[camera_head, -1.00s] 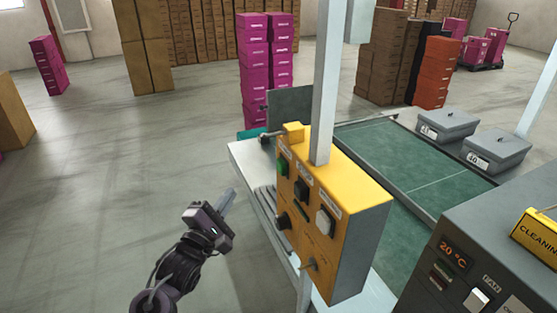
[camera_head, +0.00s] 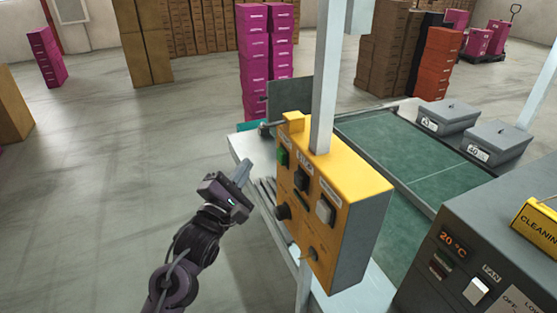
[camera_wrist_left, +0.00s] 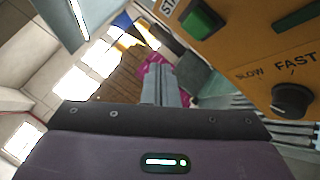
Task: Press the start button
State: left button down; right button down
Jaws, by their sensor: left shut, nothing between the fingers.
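The yellow control box (camera_head: 345,207) is mounted on a pale post. Its green start button (camera_head: 283,157) is at the upper left of its front face. In the left wrist view the green button (camera_wrist_left: 202,18) is at the top, beside lettering that begins "STA". My left gripper (camera_head: 243,172) is shut and empty, a short way left of the box and apart from the button. In the left wrist view its fingers (camera_wrist_left: 160,85) point toward the space left of the panel. My right gripper is not in view.
A grey machine (camera_head: 455,270) stands at the right.

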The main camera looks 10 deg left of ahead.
aim_at(281, 156)
pick_arm(q)
jog(key=w+d, duration=0.1)
jog(key=d, duration=0.1)
jog(key=w+d, duration=0.1)
jog(key=d, duration=0.1)
jog(key=shift+w, duration=0.3)
jog(key=shift+a, duration=0.1)
dwell(1.0)
dwell(0.8)
jog(key=shift+w+d, duration=0.2)
jog(key=shift+d, duration=0.2)
